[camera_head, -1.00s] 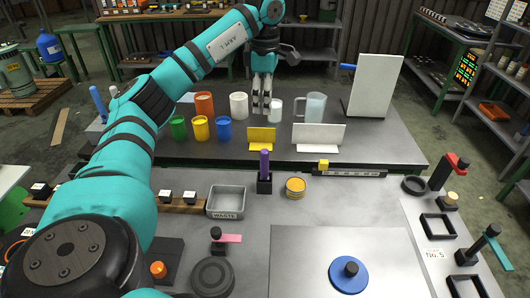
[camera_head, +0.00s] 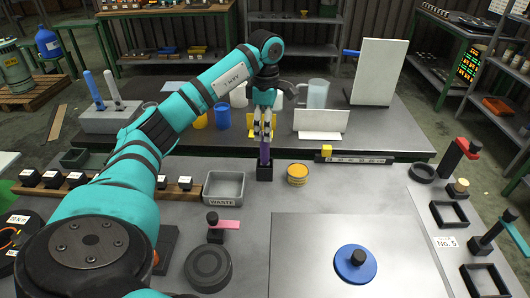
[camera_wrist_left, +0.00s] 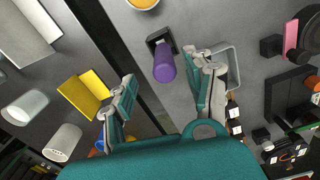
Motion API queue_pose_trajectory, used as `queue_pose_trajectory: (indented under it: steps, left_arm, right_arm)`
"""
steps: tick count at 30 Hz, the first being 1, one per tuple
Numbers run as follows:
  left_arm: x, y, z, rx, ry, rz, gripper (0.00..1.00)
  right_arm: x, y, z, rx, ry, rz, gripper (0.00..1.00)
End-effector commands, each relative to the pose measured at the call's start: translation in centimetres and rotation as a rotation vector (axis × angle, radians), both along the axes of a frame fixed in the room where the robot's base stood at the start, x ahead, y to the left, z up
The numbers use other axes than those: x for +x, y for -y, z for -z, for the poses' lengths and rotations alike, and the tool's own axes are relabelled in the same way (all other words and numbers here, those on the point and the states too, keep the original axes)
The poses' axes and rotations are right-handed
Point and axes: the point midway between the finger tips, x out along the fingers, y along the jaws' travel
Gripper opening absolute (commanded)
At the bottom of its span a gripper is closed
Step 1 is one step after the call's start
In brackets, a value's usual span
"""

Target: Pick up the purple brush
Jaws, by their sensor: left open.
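The purple brush (camera_head: 264,153) stands upright in a small black holder (camera_head: 264,172) on the grey workbench. My left gripper (camera_head: 264,138) points down right over the brush, its fingertips at about the height of the brush's top. In the left wrist view the purple brush (camera_wrist_left: 164,66) shows between the two spread fingertips, and the left gripper (camera_wrist_left: 164,70) is open and empty. I cannot tell how far the brush reaches between the fingers. My right gripper is not in view.
A yellow-topped tin (camera_head: 298,174) stands close to the right of the holder, and a grey waste tray (camera_head: 224,202) to the left. Behind are a yellow stand (camera_head: 250,128), a white stand (camera_head: 320,137) and cups. A blue disc (camera_head: 355,264) lies on the front plate.

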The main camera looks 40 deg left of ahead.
Motion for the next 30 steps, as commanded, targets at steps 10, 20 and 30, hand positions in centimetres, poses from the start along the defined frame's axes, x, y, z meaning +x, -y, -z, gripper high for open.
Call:
queue_pose_trajectory:
  steps: [10,20,30]
  left_arm:
    - [-0.2,0.1,3.0,-0.001,-0.002,0.001,0.53]
    - [-0.4,0.1,6.9,0.0,0.001,0.0,0.53]
    - [-0.4,0.1,7.0,0.0,0.001,0.0,0.39]
  right_arm:
    - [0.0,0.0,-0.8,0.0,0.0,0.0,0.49]
    - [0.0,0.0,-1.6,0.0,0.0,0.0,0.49]
    - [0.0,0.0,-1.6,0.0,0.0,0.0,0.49]
